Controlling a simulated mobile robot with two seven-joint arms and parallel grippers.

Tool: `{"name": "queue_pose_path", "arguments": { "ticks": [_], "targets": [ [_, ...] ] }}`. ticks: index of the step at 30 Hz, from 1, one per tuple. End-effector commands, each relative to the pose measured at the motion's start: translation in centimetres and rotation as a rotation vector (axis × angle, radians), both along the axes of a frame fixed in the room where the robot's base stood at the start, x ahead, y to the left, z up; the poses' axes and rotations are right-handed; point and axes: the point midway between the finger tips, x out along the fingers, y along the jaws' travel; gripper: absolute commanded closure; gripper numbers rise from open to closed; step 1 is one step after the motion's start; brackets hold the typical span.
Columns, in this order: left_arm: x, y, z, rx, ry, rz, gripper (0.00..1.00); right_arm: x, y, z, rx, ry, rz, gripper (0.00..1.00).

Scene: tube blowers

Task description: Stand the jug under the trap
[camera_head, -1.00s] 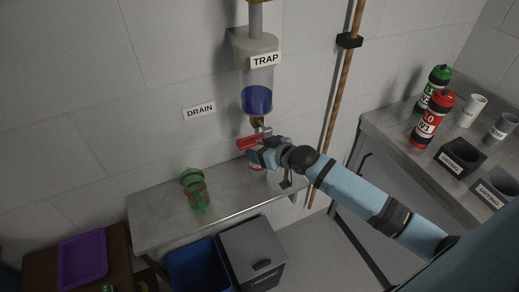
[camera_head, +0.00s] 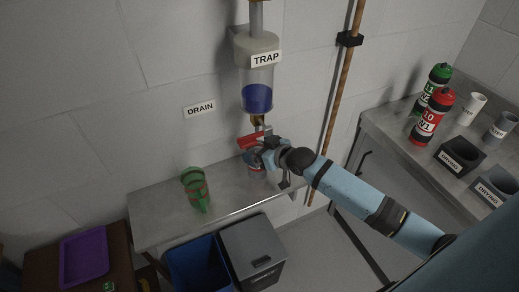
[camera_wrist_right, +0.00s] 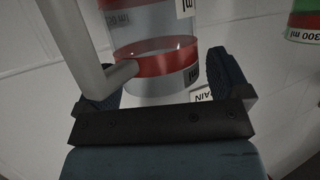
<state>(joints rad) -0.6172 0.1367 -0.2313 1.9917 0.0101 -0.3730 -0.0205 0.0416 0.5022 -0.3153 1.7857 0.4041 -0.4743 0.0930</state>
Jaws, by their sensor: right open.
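A clear jug with a red band and a grey handle (camera_wrist_right: 160,60) stands between my right gripper's fingers in the wrist view. In the head view it shows only partly (camera_head: 254,162), on the steel shelf below the trap, mostly hidden by the gripper. The trap (camera_head: 257,82) is a clear vessel on the wall with blue liquid and a red lever (camera_head: 247,141) under it. My right gripper (camera_head: 262,157) is open around the jug; finger contact is unclear. My left gripper is not in view.
A green jug with red bands (camera_head: 195,187) stands on the shelf (camera_head: 160,222) at left; it also shows in the wrist view (camera_wrist_right: 304,24). Blue (camera_head: 195,262) and grey (camera_head: 252,250) bins are below. Bottles (camera_head: 432,117) and cups stand on the right bench.

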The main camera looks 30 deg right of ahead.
Motion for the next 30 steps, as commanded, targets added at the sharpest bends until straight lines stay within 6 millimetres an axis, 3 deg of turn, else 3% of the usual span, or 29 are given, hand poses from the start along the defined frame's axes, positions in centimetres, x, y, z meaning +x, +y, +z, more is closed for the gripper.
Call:
{"name": "queue_pose_path", "arguments": {
  "ticks": [15,21,23,26,30],
  "targets": [
    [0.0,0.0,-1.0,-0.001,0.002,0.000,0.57,-8.5,-3.0,3.5,0.000,0.001,0.000,0.06],
    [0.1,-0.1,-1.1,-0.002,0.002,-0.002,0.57,-10.3,-3.5,4.3,0.000,0.002,0.000,0.06],
    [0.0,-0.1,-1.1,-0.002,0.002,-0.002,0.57,-10.8,-3.3,3.7,0.002,0.007,-0.002,0.06],
    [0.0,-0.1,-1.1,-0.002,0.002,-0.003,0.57,-12.6,-2.0,0.9,0.008,0.032,-0.012,0.06],
    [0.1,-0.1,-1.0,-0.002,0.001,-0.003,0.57,-17.1,1.7,-5.1,0.005,0.086,-0.032,0.06]
  ]
}}
